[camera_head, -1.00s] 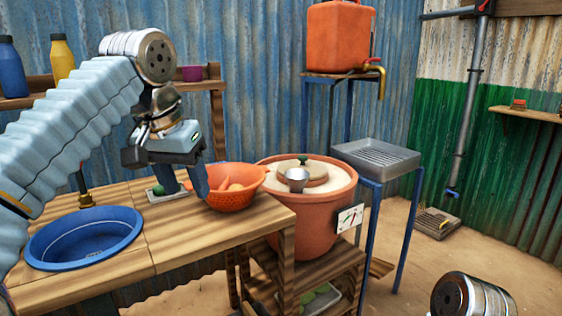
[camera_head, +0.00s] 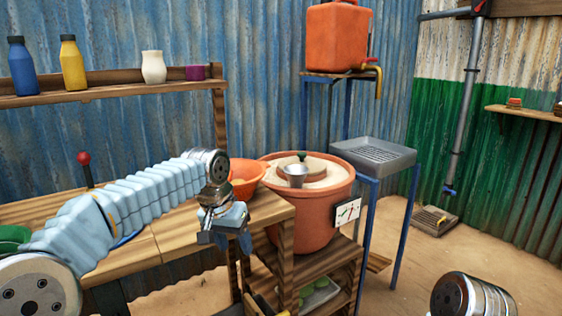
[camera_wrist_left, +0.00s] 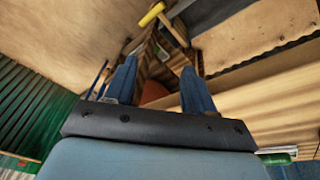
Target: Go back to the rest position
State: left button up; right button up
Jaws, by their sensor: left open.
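My left gripper (camera_head: 228,243) hangs at the front edge of the wooden table (camera_head: 180,236), with its fingers pointing down. In the left wrist view its two blue fingers (camera_wrist_left: 160,88) are spread apart with nothing held between them. The left arm lies low across the table from the left. The orange colander (camera_head: 246,178) stands on the table behind the gripper, partly hidden by the wrist. My right gripper is not in view; a metal cylinder at the lower right looks like part of my right arm.
A clay pot (camera_head: 312,218) with a metal cup (camera_head: 295,176) on top stands right of the table. Behind it are a grey tray (camera_head: 372,152) on blue legs and an orange container (camera_head: 337,38). A shelf (camera_head: 110,92) holds bottles. The floor at the right is mostly clear.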

pick_arm(q)
jog(key=s+d+f+n+g+h, duration=0.1)
jog(key=s+f, duration=0.1)
jog(key=f, duration=1.2)
jog(key=s+d+f+h, duration=0.1)
jog(key=s+f, duration=0.1)
jog(key=f, duration=1.3)
jog(key=s+a+f+n, duration=0.1)
jog(key=s+f+n, duration=0.1)
jog(key=s+f, duration=0.6)
jog(key=s+a+f+n, duration=0.1)
jog(key=s+f+n, duration=0.1)
jog(key=s+f, duration=0.6)
jog(key=s, duration=0.6)
jog(key=shift+f+g, duration=0.4)
